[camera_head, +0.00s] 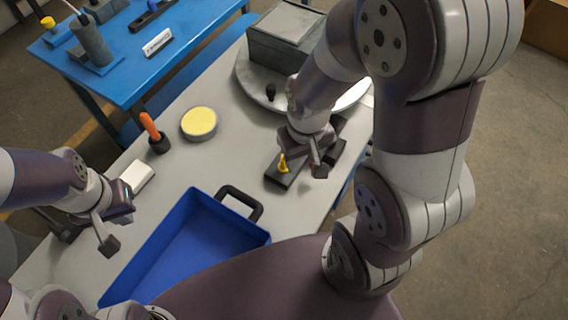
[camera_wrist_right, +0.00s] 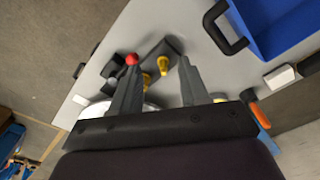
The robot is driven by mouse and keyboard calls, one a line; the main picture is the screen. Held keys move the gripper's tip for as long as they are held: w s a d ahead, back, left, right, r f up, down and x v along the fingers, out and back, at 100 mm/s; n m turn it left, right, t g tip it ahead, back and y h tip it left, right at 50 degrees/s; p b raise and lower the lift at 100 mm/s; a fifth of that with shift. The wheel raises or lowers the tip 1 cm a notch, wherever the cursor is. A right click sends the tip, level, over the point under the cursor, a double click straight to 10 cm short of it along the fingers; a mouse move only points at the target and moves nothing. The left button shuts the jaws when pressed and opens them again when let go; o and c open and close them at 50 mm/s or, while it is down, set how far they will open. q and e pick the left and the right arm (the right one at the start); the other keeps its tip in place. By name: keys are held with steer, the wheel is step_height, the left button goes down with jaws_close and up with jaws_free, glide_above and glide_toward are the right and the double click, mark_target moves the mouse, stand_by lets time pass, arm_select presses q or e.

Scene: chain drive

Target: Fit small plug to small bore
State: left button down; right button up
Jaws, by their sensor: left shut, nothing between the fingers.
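A yellow plug (camera_head: 283,163) stands on a dark rack (camera_head: 279,178) on the grey table. The right wrist view shows a yellow plug (camera_wrist_right: 163,65) between the spread fingers, a second yellow piece (camera_wrist_right: 146,81) nearer the palm, and a red-topped plug (camera_wrist_right: 132,59) by the left fingertip. Which is the small plug I cannot tell. My right gripper (camera_head: 304,156) is open and empty over the rack. My left gripper (camera_head: 110,231) is shut and empty, left of the blue tray. A grey block (camera_head: 282,45) sits on a round plate; no bore can be made out.
The round plate (camera_head: 252,84) carries a small black knob (camera_head: 270,91). A blue tray (camera_head: 190,245) with a black handle lies in front. A yellow-topped round tin (camera_head: 199,123), an orange-handled tool (camera_head: 150,127) and a white box (camera_head: 137,176) stand left. A blue bench (camera_head: 125,72) is behind.

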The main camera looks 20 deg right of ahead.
mark_target(284, 164)
steer(key=w+f+m, duration=0.3)
steer(key=w, duration=0.1)
steer(key=w+f+m, duration=0.2)
steer(key=w+m, duration=0.1)
steer(key=w, duration=0.1)
steer(key=w+f+m, duration=0.3)
steer(key=w+m, duration=0.1)
steer(key=shift+w+d+f+g, duration=0.25)
steer(key=shift+d+f+g, duration=0.05)
steer(key=shift+d+f, duration=0.05)
steer(key=shift+s+f+m, duration=0.25)
steer(key=shift+f, duration=0.3)
steer(key=shift+s+f+m, duration=0.25)
steer(key=shift+f, duration=0.3)
step_height(284, 164, down, 10)
steer(key=p, duration=0.2)
steer(key=shift+w+d+r+p, duration=0.1)
steer(key=shift+w+p, duration=0.05)
steer(key=shift+p, duration=0.2)
arm_select(q)
step_height(284, 164, up, 2)
steer(key=shift+w+r, duration=0.1)
steer(key=shift+w, duration=0.05)
arm_select(e)
steer(key=shift+w+f, duration=0.15)
steer(key=shift+f, duration=0.1)
jaws_close()
